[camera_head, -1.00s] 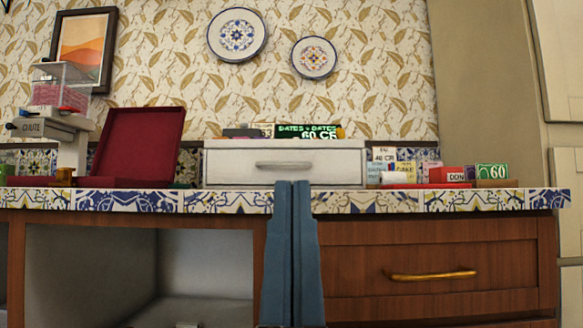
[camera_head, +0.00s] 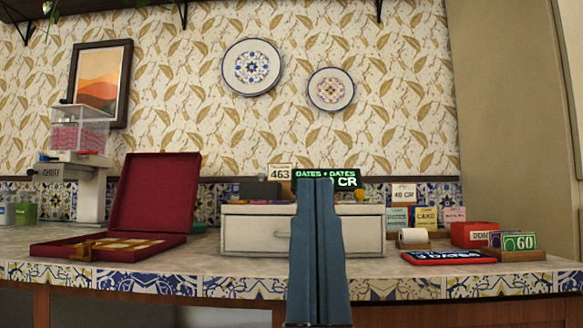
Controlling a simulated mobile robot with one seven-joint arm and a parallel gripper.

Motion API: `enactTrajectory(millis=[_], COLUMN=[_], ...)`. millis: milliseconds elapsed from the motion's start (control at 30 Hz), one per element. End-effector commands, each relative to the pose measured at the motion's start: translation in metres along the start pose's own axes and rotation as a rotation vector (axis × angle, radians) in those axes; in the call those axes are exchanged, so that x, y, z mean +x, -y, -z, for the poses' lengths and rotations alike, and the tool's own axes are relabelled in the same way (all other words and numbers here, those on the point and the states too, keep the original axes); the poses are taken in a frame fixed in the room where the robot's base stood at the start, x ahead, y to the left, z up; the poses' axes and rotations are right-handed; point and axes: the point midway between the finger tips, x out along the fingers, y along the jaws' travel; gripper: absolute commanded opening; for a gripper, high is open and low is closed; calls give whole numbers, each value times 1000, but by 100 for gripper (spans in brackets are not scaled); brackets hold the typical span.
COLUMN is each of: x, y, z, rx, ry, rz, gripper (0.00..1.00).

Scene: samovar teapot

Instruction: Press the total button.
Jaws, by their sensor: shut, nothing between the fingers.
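The white register (camera_head: 257,232) stands on the counter in the middle of the view, with its front drawer shut. Above it is a dark display with green letters (camera_head: 345,179), partly covered by my fingers. Small coloured pieces show along the register's top, with a dark block (camera_head: 259,190) at left and a yellow piece (camera_head: 361,195) at right. I cannot tell which of these is the total button. My gripper (camera_head: 317,181) is shut and empty. Its blue fingers point upward in front of the register and hide part of it; contact cannot be told.
An open red box (camera_head: 155,203) lies left of the register, with a chute dispenser (camera_head: 78,160) behind it. Right are a paper roll (camera_head: 413,236), cards, a dark red-edged mat (camera_head: 447,257) and a banknote holder (camera_head: 515,254). The front counter strip is mostly clear.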

Motion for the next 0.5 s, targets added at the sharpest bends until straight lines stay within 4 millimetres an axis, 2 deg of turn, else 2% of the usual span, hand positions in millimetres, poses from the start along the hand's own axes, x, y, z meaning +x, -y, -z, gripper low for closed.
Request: enactTrajectory(millis=[33, 300, 500], x=[27, 94, 131], y=[0, -1, -1], z=[25, 89, 124], rx=[1, 5, 8], ry=[0, 1, 1], rz=[0, 1, 1], gripper=[0, 0, 0])
